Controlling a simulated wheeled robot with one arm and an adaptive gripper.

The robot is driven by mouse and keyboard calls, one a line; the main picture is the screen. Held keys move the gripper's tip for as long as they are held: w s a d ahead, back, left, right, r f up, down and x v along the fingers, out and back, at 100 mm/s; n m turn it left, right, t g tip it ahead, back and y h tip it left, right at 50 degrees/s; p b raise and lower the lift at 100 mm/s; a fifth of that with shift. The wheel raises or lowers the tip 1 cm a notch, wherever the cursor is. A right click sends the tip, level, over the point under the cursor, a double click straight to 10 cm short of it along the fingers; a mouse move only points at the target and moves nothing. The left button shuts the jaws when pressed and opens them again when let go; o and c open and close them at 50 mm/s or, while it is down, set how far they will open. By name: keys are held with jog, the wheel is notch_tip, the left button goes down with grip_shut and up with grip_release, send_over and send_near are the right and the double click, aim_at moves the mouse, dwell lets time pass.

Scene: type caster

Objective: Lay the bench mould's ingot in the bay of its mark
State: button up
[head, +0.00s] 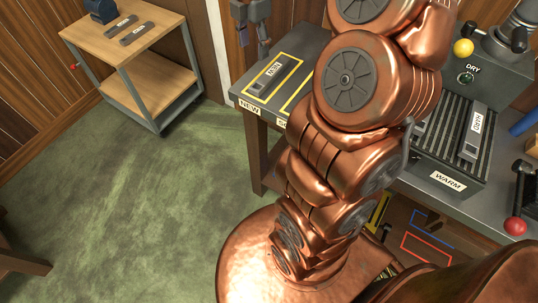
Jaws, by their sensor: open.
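A grey ingot (264,80) with a white label seeming to read NEW lies in a yellow-outlined bay on the bench at upper centre. The bay's front plate (249,105) reads NEW. A second yellow-outlined bay (294,93) beside it looks empty where visible; its plate is mostly hidden by my arm. Another grey ingot (470,145), its label seeming to read HARD, lies on the dark ribbed plate (446,150) marked WARM at right. I cannot tell which thing is the bench mould. My gripper is out of view.
A wooden two-tier stand (151,37) at upper left holds two dark bars (129,29) and a blue object (101,10). A red-knobbed lever (516,226) and a grey DRY unit (480,72) are at right. The green floor (140,210) is clear. My copper arm hides the bench's middle.

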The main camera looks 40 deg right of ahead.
jog(key=s+a+f+m, duration=0.2)
jog(key=s+a+m, duration=0.3)
jog(key=s, duration=0.4)
jog(key=s+a+f+m+g, duration=0.1)
jog(key=s+a+m, duration=0.4)
jog(key=s+m, duration=0.2)
jog(key=s+a+f+m+g, duration=0.1)
jog(key=s+a+m, duration=0.4)
jog(key=s, duration=0.5)
jog(key=shift+s+a+f+m, duration=0.4)
jog(key=shift+f+m, duration=0.45)
jog(key=shift+m, duration=0.25)
notch_tip(320, 180, up, 10)
jog(key=p, duration=1)
jog(key=shift+w+r, duration=0.15)
